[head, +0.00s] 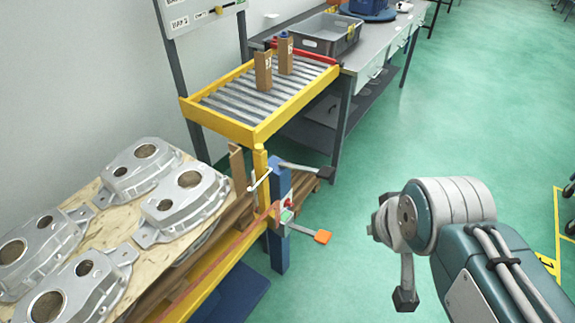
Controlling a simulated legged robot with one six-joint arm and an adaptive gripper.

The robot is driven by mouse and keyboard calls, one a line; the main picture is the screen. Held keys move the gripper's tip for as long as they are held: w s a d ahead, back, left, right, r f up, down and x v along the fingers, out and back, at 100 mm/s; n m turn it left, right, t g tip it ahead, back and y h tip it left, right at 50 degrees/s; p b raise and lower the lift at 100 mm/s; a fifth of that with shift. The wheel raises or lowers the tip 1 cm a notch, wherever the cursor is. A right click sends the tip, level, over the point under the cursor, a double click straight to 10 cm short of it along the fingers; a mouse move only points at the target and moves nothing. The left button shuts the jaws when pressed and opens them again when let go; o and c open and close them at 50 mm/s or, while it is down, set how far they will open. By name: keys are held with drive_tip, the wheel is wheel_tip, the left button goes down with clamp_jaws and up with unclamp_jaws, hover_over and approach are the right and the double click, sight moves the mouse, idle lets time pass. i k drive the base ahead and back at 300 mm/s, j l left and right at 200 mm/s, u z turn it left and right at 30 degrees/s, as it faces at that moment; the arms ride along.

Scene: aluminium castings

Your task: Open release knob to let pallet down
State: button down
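A blue post (280,218) stands at the right end of the pallet. It carries a small red-and-green fitting (287,204), a lever with an orange end (322,237) and a grey rod with a dark end (305,168). I cannot tell which of these is the release knob. A wooden pallet (228,215) with a light board on top lies left of the post and bears several aluminium castings (145,165). My gripper (405,298) is at the right, apart from the post, over the floor. One dark fingertip shows; the other is hidden, so its opening is unclear.
A yellow-framed roller table (222,124) with two brown upright blocks (263,72) stands behind the post. Yellow rails run along the pallet. Green floor (450,130) is clear at right.

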sight(286, 203)
drive_tip(key=k+l+u, duration=0.15)
drive_tip(key=u, duration=0.3)
drive_tip(key=k+u, duration=0.6)
drive_tip(key=u, duration=0.25)
drive_tip(key=z, duration=0.85)
drive_tip(key=i+l, duration=0.2)
drive_tip(key=i, duration=0.15)
drive_tip(key=i+l+u, duration=0.15)
drive_tip(key=i, duration=0.45)
